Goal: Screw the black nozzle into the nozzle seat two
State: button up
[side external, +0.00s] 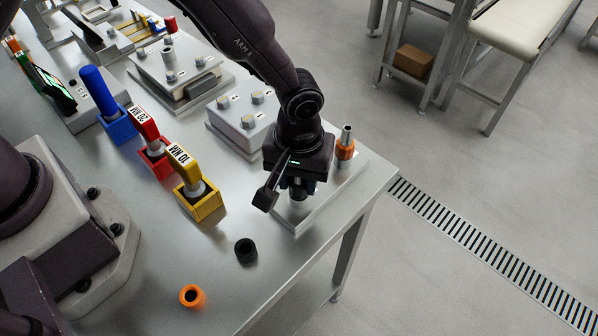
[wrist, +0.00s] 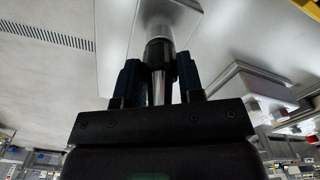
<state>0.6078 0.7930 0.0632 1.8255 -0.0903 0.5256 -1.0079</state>
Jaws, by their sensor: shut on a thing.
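My gripper (side external: 297,186) points down over the front part of a metal plate (side external: 318,207) near the table's right corner. In the wrist view its two dark fingers (wrist: 158,82) are shut on the black nozzle (wrist: 158,52), around its silver stem. The black collar is in line with a silver round seat (wrist: 158,34) and appears to meet it. Whether the thread is engaged cannot be seen. In the side view the gripper mostly hides the nozzle, and the seat (side external: 298,207) shows just below. No seat number is readable.
An orange nozzle (side external: 345,150) stands upright on the same plate, close behind my gripper. A numbered grey block (side external: 240,125) is to the left. Yellow (side external: 195,190), red and blue tool holders stand further left.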

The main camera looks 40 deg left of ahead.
jog(key=shift+f, duration=0.1)
dwell(0.7)
jog(key=o, duration=1.3)
jog(key=shift+r, duration=3.55)
